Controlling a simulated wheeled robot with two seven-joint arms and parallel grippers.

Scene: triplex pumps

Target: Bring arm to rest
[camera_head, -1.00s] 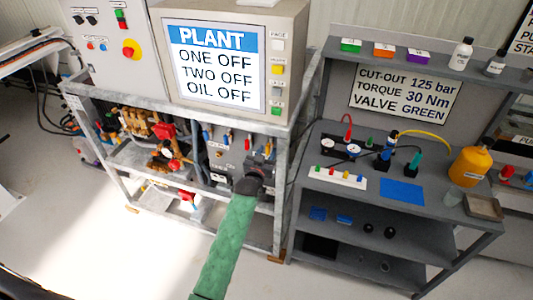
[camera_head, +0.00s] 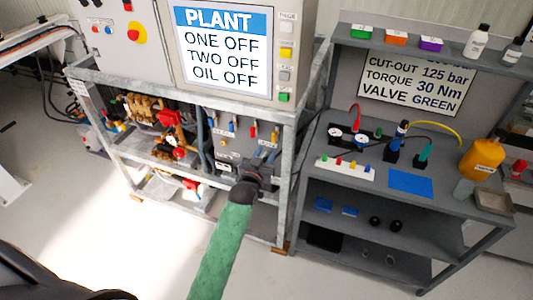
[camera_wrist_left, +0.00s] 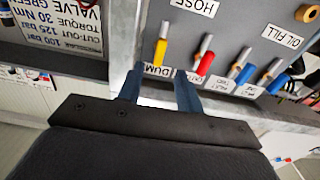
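My left arm, in a green sleeve, reaches up from the bottom of the head view. Its dark left gripper (camera_head: 264,158) is at the front of the pump frame (camera_head: 284,190), by a row of small valves. In the left wrist view, the blue fingers of the left gripper (camera_wrist_left: 158,84) stand apart with nothing held between them. A yellow-handled valve (camera_wrist_left: 160,52) shows just beyond the gap, near a label reading DUMP. A red-handled valve (camera_wrist_left: 205,63) is beside the right finger. Contact with either valve cannot be told. My right gripper is not in view.
A control box with a PLANT screen (camera_head: 222,48) sits above the frame. To the right, a grey shelf (camera_head: 440,205) carries gauges, a blue mat (camera_head: 411,183) and a yellow bottle (camera_head: 482,158). The floor in front is clear.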

